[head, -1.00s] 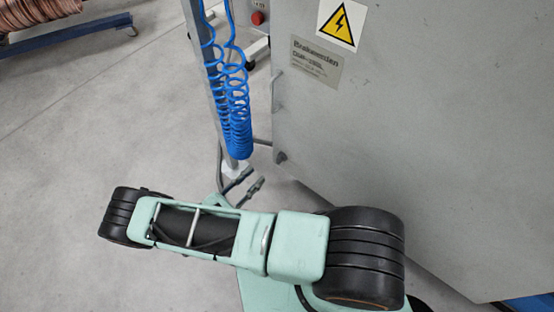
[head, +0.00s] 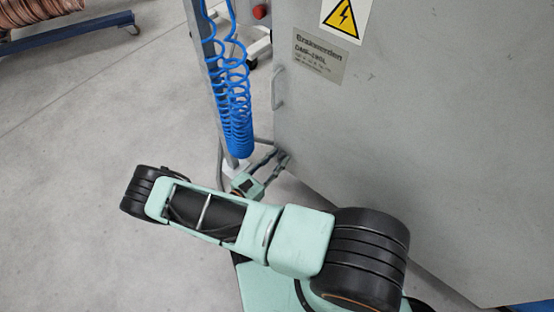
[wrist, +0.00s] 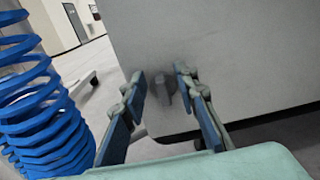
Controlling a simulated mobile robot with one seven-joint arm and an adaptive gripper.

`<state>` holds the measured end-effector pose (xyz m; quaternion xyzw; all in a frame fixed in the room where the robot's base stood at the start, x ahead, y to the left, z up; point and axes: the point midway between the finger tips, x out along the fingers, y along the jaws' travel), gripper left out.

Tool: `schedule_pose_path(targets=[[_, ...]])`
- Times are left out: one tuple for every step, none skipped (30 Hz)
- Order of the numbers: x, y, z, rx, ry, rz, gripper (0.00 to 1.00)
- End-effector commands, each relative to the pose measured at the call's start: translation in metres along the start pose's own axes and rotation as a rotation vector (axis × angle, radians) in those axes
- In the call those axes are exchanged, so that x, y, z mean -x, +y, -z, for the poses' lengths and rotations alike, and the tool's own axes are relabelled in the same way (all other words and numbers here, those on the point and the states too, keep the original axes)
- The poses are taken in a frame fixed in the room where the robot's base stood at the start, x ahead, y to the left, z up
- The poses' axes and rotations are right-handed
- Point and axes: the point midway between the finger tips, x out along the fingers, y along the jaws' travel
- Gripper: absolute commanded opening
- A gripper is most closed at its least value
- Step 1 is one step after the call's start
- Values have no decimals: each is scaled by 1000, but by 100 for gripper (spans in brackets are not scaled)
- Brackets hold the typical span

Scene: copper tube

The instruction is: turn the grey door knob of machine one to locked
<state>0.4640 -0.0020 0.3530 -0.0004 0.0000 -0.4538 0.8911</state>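The grey door knob (wrist: 164,88) shows in the wrist view near the lower edge of a grey cabinet door (wrist: 225,50). My gripper (wrist: 161,76) is open, its two blue-padded fingers on either side of the knob in that picture. I cannot tell whether they touch it or how much depth lies between. In the head view my gripper (head: 279,155) is at the lower left corner of the grey door (head: 420,120), and it hides the knob there.
A blue coiled hose (head: 236,115) hangs on a post just left of my gripper; it also fills the left of the wrist view (wrist: 40,100). A door handle (head: 278,90) is above. A warning sign (head: 345,16) is on the door. Open floor (head: 80,120) lies left.

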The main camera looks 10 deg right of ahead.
Motion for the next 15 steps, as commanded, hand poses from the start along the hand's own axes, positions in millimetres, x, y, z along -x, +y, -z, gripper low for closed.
schedule_pose_path(targets=[[-1,0,0,0,0,0,28],[-1,0,0,0,0,0,28],[-1,0,0,0,0,0,28],[-1,0,0,0,0,0,28],[-1,0,0,-1,0,0,28],[-1,0,0,-1,0,0,28],[-1,0,0,-1,0,0,28],[0,0,0,-1,0,0,24],[0,0,0,-1,0,0,20],[0,0,0,-1,0,0,16],[0,0,0,-1,0,0,13],[0,0,0,-1,0,0,9],[0,0,0,-1,0,0,6],[0,0,0,-1,0,0,2],[0,0,0,-1,0,0,0]])
